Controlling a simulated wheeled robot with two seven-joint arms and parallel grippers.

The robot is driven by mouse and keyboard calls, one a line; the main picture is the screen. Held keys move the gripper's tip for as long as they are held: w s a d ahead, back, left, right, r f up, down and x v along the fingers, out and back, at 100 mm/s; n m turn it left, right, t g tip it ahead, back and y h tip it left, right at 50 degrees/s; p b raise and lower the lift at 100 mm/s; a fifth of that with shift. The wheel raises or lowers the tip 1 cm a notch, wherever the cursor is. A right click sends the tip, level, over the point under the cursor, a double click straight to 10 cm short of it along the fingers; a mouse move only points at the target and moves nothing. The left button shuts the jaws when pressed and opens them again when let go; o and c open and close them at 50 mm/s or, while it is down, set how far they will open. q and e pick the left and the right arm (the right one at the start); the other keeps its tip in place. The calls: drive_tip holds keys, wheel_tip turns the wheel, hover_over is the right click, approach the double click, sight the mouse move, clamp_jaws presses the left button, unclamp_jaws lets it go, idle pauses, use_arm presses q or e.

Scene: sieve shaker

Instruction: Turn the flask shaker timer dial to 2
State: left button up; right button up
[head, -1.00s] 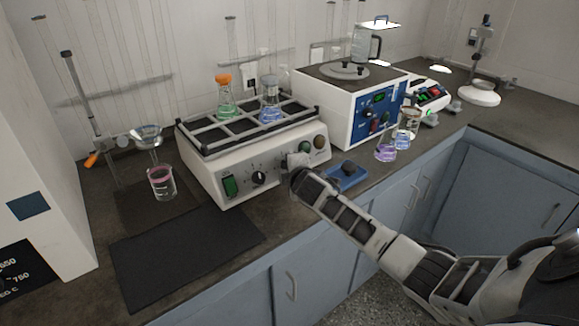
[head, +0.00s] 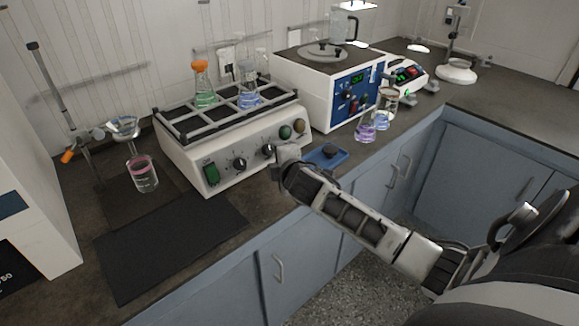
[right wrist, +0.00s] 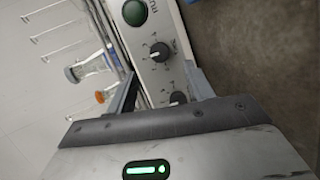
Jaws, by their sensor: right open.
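The flask shaker (head: 225,150) stands on the bench with its control panel facing front. My right gripper (head: 284,156) is in front of the panel, close to the right dial. In the right wrist view its jaws (right wrist: 162,88) are apart and empty. The right dial (right wrist: 160,52) shows whole there; the left dial (right wrist: 178,98) is partly hidden by the gripper. My left gripper is out of view.
Flasks stand in the shaker's rack (head: 165,130). A blue tray (head: 326,160) lies right of the gripper, and a blue-panelled machine (head: 318,105) stands behind it. A beaker (head: 142,174) stands left of the shaker. A dark mat (head: 165,245) in front is bare.

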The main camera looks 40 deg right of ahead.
drive_tip(key=v, duration=0.9)
drive_tip(key=s+a+f+m+g+y, duration=0.3)
drive_tip(key=s+a+f+m+y, duration=0.3)
drive_tip(key=s+a+f+m, duration=0.5)
drive_tip(key=s+a+f, duration=0.6)
drive_tip(key=s+a, duration=0.1)
drive_tip(key=a, duration=0.1)
drive_tip(key=shift+s+a+m+y, duration=0.2)
drive_tip(key=shift+s+m+y, duration=0.1)
drive_tip(key=shift+s+y, duration=0.1)
idle(0.6)
